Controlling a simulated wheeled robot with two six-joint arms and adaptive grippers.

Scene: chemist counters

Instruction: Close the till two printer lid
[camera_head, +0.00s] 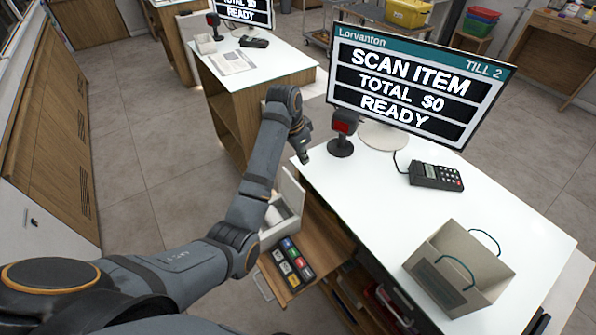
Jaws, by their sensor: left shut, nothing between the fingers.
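The till two printer (278,234) is a white box at the left side of the till two counter, partly hidden behind my left forearm. Its lid (291,188) stands raised, with the opening showing below it. My left gripper (304,157) is shut and empty. In the picture it appears just above the raised lid, by the counter's left corner, pointing down. I cannot tell whether it touches the lid, but a gap shows between them. My right gripper is not in view.
The white till two counter (400,205) holds a scanner (341,147), a screen (412,85), a card reader (436,176) and a paper bag (458,268). A pulled-out drawer with coloured items (291,262) is beside the printer. Another counter (255,72) stands behind, with open floor left.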

